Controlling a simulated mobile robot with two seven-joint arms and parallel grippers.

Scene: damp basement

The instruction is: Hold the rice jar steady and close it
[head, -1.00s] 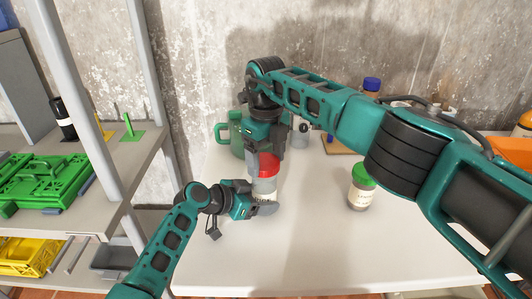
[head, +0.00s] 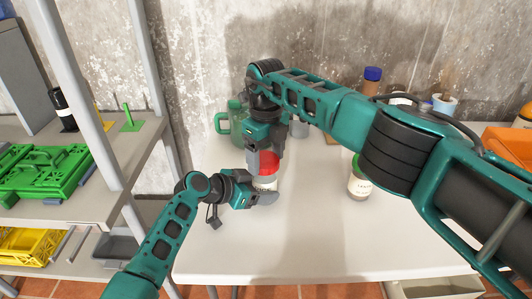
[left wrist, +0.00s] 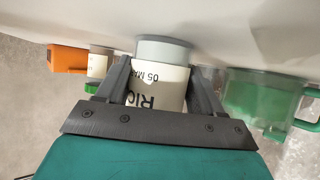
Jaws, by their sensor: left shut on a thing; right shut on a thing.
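The rice jar (head: 264,184) stands upright on the white table. Its label, partly reading "RIC", shows upside down in the left wrist view (left wrist: 158,76), with the grey base above it. My left gripper (head: 258,197) is shut around the jar's lower body; its black fingers flank the label in the left wrist view (left wrist: 160,88). My right gripper (head: 265,157) comes from above and is shut on the red lid (head: 264,164), which is at the jar's top. I cannot tell whether the lid is fully seated. The fingers hide part of the lid.
A green-lidded jar (head: 359,184) stands to the right on the table (head: 310,245). A green jug (head: 236,122) is behind my grippers. A blue-capped bottle (head: 372,76) and an orange bin (head: 512,146) are farther back right. A shelf with a green crate (head: 40,172) is left. The front table is clear.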

